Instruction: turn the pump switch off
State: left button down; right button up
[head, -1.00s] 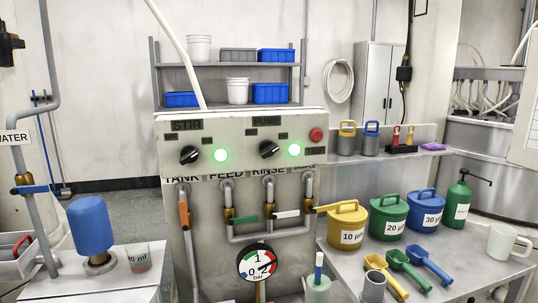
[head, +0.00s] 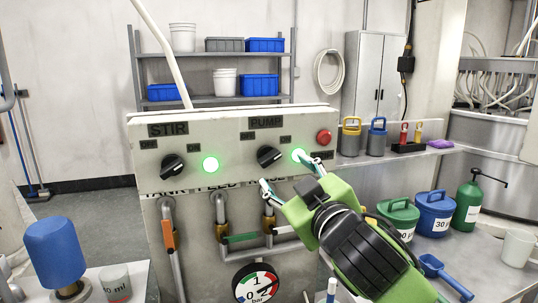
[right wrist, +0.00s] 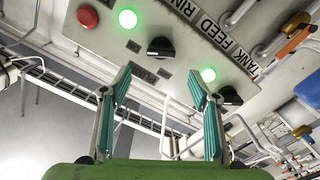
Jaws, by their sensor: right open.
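The pump switch (head: 268,156) is a black rotary knob under the PUMP label on the pale control panel (head: 225,125). Its pointer is tilted up to the right, and the green lamp (head: 298,155) beside it is lit. In the right wrist view the pump switch (right wrist: 161,47) shows just beyond and between the fingertips, with the panel upside down. My right gripper (head: 290,174) is open and empty, in front of the panel at the switch's lower right; its open fingers also show in the right wrist view (right wrist: 160,73). No contact is visible. My left gripper is not in view.
The STIR knob (head: 173,167) and its lit green lamp (head: 210,167) are left on the same panel. A red button (head: 324,137) is at the panel's upper right. Pipes with valve handles and a gauge (head: 257,285) are below. Lidded containers (head: 435,212) stand on the right bench.

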aim_at(271, 159)
jog(key=p+x, duration=0.1)
jog(key=x, duration=0.5)
jog(key=shift+w+a, duration=0.1)
jog(key=shift+w, duration=0.2)
jog(key=x, duration=0.3)
jog(key=shift+w+a+p, duration=0.1)
jog(key=shift+w+p, duration=0.15)
jog(key=shift+p, duration=0.1)
jog(key=shift+w+a+f, duration=0.1)
jog(key=shift+w, duration=0.2)
jog(key=shift+w+a, duration=0.1)
jog(key=shift+w, duration=0.25)
jog(key=shift+s, duration=0.1)
jog(key=shift+c, duration=0.9)
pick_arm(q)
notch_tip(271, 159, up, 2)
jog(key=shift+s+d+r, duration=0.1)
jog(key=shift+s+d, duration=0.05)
pick_arm(e)
jog(key=c, duration=1)
